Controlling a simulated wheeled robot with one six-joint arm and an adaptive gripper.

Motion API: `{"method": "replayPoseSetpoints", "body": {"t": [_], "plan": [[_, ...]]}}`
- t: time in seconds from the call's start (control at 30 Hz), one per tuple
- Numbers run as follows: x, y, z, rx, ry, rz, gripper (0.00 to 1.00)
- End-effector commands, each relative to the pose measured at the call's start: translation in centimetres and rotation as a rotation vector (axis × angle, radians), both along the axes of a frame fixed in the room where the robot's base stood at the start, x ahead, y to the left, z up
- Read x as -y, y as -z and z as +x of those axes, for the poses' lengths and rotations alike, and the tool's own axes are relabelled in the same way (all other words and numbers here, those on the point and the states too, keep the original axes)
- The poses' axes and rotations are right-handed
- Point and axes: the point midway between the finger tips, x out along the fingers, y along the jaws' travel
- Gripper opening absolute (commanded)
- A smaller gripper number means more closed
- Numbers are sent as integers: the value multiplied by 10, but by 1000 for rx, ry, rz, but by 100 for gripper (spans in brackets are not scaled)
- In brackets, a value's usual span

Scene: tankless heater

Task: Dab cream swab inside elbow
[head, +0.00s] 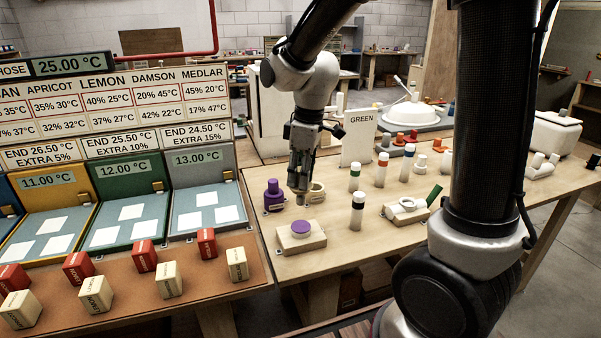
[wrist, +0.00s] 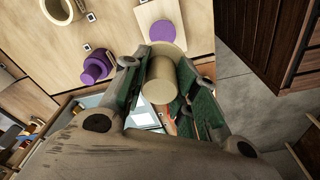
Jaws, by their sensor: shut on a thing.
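My gripper (head: 300,195) points down above the wooden table. In the wrist view its green-padded fingers (wrist: 172,88) are shut on a cream cylinder (wrist: 159,82), likely the swab; its tip is hard to make out in the head view. A cream ring-shaped fitting (head: 318,192), possibly the elbow, lies just right of the gripper; it also shows at the wrist view's top left (wrist: 62,8). A purple fitting (head: 273,196) stands to the left, apart from the gripper. A wooden block (head: 315,244) with a round purple pad (head: 300,228) lies nearer the front, below the gripper in the picture.
Several banded white cylinders (head: 381,170) stand to the right, with a GREEN card (head: 360,138) behind. A block with a white ring (head: 408,205) lies right. A white basin (head: 407,115) is farther back. Red and cream blocks (head: 169,279) sit on the left bench.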

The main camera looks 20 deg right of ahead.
Motion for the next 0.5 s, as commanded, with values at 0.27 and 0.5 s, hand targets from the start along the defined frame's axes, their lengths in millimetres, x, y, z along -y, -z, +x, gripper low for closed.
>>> {"method": "replayPoseSetpoints", "body": {"t": [0.27,0.5], "plan": [[0,26,-1,-3,0,-1,5],[0,51,0,-2,0,-1,5]]}}
